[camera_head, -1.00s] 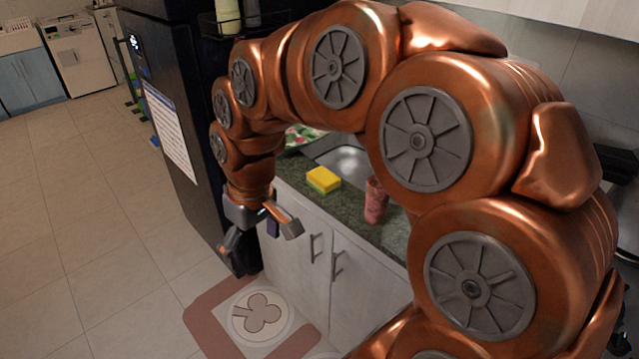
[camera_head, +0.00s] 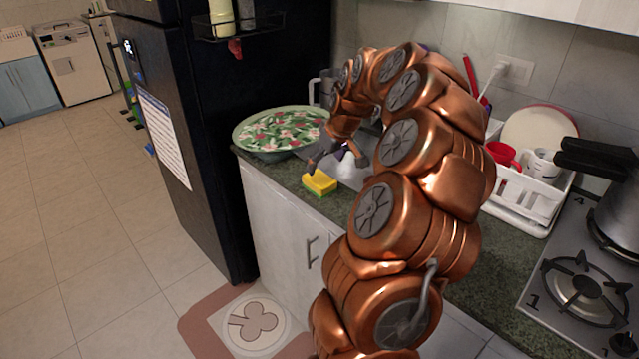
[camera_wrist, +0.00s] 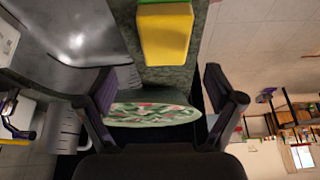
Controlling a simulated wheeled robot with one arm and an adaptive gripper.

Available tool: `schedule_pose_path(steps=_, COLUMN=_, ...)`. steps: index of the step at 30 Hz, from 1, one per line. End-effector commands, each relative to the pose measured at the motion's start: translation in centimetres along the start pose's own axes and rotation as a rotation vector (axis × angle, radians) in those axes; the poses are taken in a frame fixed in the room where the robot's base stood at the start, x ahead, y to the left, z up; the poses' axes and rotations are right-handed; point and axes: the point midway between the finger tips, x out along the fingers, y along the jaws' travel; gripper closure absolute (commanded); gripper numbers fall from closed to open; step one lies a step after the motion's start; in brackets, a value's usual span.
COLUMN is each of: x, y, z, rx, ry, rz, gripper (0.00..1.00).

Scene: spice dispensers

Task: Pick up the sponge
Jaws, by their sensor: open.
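The sponge (camera_head: 319,184) is yellow with a green layer and lies on the dark green counter, near its front edge, beside the sink. In the wrist view the sponge (camera_wrist: 165,33) is at the top middle, beyond the fingertips and between their lines. My gripper (camera_head: 338,160) is just above and behind the sponge in the head view, partly hidden by my arm. In the wrist view my gripper (camera_wrist: 160,85) has its two dark fingers spread wide, with nothing between them. It is apart from the sponge.
A large floral bowl (camera_head: 279,132) stands on the counter left of the sponge, by the black fridge (camera_head: 215,160). The metal sink (camera_wrist: 75,45) adjoins the sponge. A white dish rack (camera_head: 530,205), red cup (camera_head: 502,154) and gas stove (camera_head: 580,290) are to the right.

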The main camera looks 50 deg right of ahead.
Motion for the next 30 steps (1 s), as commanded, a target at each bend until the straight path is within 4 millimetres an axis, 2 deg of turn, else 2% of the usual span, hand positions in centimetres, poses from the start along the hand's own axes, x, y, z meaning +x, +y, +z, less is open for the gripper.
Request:
schedule_pose_path(steps=11, x=2.6, y=-0.4, z=0.5, rx=0.0, ry=-0.004, rz=-0.003, gripper=0.08)
schedule_pose_path(steps=19, x=5.9, y=-0.7, z=0.9, rx=-0.001, ry=-0.005, rz=-0.005, gripper=0.08)
schedule_pose_path(steps=27, x=6.4, y=-0.7, z=0.9, rx=-0.001, ry=-0.002, rz=-0.003, gripper=0.08)
schedule_pose_path(steps=30, x=6.4, y=-0.7, z=0.8, rx=-0.001, ry=-0.002, rz=-0.003, gripper=0.17)
